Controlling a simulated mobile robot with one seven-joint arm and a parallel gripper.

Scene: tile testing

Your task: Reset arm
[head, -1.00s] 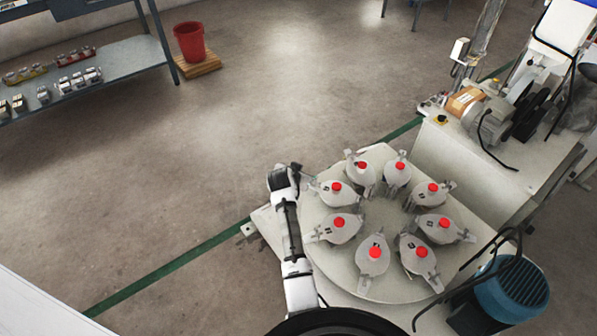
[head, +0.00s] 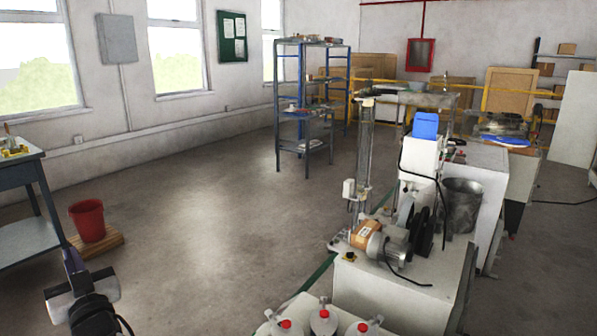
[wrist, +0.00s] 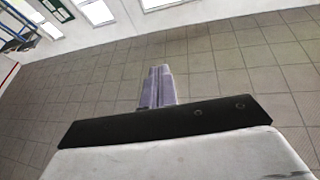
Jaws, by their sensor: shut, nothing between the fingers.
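My gripper (head: 75,262) shows at the lower left of the head view, raised in front of the floor near the red bucket. In the wrist view the two grey fingers (wrist: 158,88) lie together, shut with nothing between them. My gripper touches nothing that I can see. Most of my arm is outside the head view.
A red bucket (head: 88,220) stands on a wooden pallet (head: 108,243) beside a workbench (head: 25,240) at left. Blue shelving (head: 308,105) stands farther back. Open floor lies between.

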